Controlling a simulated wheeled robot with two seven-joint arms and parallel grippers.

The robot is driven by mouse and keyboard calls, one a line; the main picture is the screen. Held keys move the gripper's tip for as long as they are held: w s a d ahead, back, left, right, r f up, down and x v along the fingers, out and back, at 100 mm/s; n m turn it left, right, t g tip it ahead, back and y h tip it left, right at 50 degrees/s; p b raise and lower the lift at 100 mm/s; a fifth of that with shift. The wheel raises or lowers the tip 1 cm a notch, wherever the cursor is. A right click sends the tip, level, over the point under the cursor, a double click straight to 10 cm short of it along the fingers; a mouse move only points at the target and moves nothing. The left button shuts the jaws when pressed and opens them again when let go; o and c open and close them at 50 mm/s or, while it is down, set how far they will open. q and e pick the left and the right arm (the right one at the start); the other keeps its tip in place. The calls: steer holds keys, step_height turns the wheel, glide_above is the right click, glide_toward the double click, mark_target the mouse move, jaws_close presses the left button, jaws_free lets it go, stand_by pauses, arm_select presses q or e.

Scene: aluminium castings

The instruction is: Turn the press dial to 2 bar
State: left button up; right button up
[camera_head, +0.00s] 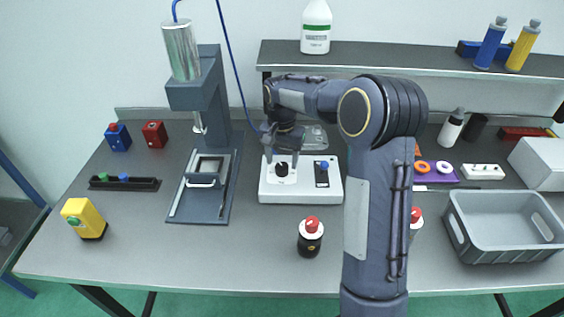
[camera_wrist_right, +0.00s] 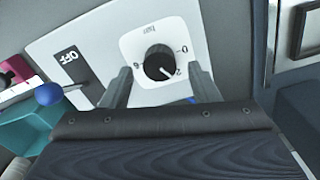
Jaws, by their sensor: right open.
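The press dial is a black round knob (camera_head: 282,169) on a white plate at the left of the white control box (camera_head: 300,195). In the right wrist view the knob (camera_wrist_right: 159,62) sits among the printed marks 0, 2 and 6, and its pale pointer line appears to face about the 2. My right gripper (camera_head: 281,157) is open over the dial, and in the wrist view its fingers (camera_wrist_right: 159,75) stand apart on either side of the knob, with gaps visible. Whether they touch it at depth I cannot tell. My left gripper is not in view.
A blue-knobbed lever (camera_head: 324,165) beside an OFF label (camera_wrist_right: 68,57) is on the same box. The press (camera_head: 207,95) stands to the left. A red-capped bottle (camera_head: 311,240) stands in front of the box. A grey crate (camera_head: 485,242) is at right.

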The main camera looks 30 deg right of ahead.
mark_target(282, 166)
step_height(282, 166, up, 6)
steer(key=shift+r, duration=0.1)
stand_by(0.5)
